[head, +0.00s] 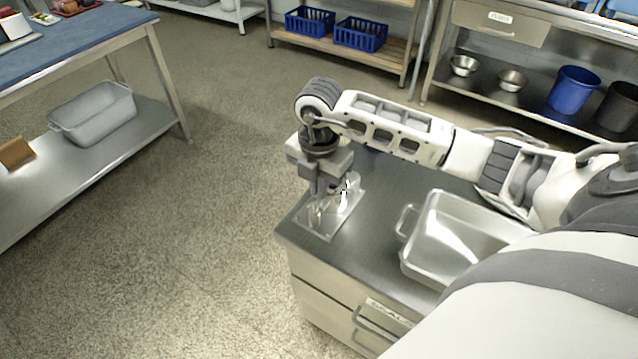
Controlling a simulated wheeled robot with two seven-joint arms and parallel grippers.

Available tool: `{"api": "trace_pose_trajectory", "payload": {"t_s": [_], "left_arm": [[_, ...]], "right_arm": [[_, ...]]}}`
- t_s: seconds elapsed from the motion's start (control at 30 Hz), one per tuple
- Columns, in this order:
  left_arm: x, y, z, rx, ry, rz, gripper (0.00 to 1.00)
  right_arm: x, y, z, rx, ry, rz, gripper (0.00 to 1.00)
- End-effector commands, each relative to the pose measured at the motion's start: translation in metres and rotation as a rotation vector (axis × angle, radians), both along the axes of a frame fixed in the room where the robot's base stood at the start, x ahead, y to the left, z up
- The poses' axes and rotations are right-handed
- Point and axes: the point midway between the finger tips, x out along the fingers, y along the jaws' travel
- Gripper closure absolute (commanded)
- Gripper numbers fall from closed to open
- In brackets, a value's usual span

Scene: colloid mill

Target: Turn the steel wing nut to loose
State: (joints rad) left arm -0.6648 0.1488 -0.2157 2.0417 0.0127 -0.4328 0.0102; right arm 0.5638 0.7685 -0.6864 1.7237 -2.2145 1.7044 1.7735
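My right gripper (326,190) points down over the left end of a steel-topped cabinet (375,262). Its fingers are right above or at a small shiny steel fitting on a flat plate (341,222). The wing nut cannot be made out; the gripper covers that spot, and the parts there are small and bright. Whether the fingers are open, shut or touching anything cannot be told. My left gripper is not in view.
A steel pan (425,262) with handles stands on the cabinet to the right of the plate. A blue-topped table (80,45) is at the left, with a grey tub (92,112) on its lower shelf. Shelves with blue crates (360,34) line the back. The floor between is clear.

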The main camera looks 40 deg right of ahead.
Motion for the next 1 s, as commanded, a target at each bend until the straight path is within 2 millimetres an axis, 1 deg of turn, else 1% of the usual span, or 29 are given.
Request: {"api": "trace_pose_trajectory", "payload": {"t_s": [0.27,0.47,0.8,1.0], "left_arm": [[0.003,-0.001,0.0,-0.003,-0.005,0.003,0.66],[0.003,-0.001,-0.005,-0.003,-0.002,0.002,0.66],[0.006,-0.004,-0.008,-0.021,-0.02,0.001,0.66],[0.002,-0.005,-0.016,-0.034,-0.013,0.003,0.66]], "right_arm": [[0.001,0.0,0.0,-0.001,0.0,0.029,1.0],[0.003,0.0,0.0,-0.001,-0.001,0.124,1.0],[0.008,0.003,-0.001,-0.001,-0.002,0.421,1.0],[0.01,0.006,-0.001,-0.002,-0.003,0.612,1.0]]}}
